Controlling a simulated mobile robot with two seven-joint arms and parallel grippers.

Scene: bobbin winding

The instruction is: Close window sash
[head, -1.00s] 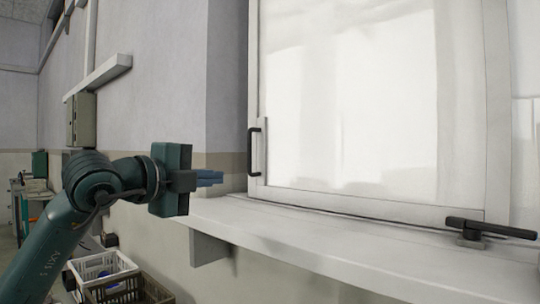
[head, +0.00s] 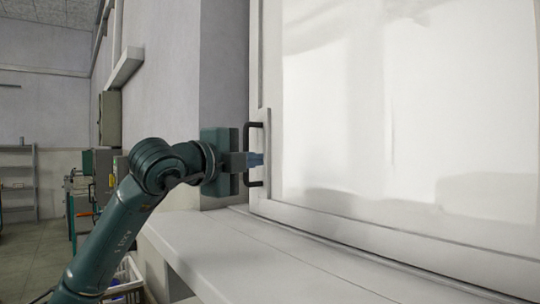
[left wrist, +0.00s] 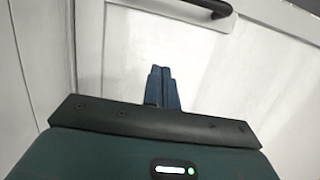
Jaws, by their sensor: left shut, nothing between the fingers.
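The white-framed window sash (head: 335,219) fills the right of the head view, with pale glass. A black bar handle (head: 249,126) is on its left stile; it also shows in the left wrist view at the top (left wrist: 211,7). My left gripper (head: 260,159) is at the handle's height, its blue fingers shut and empty, overlapping the space within the handle in the head view. In the left wrist view the shut fingers (left wrist: 162,72) point toward the white frame, apart from the handle in the picture. Whether they touch the frame I cannot tell. My right gripper is not in view.
A white sill (head: 215,250) runs below the sash. A grey wall (head: 170,90) with a ledge stands to the left. A white basket (head: 128,275) sits low beneath the sill, and shelving (head: 20,180) stands far left.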

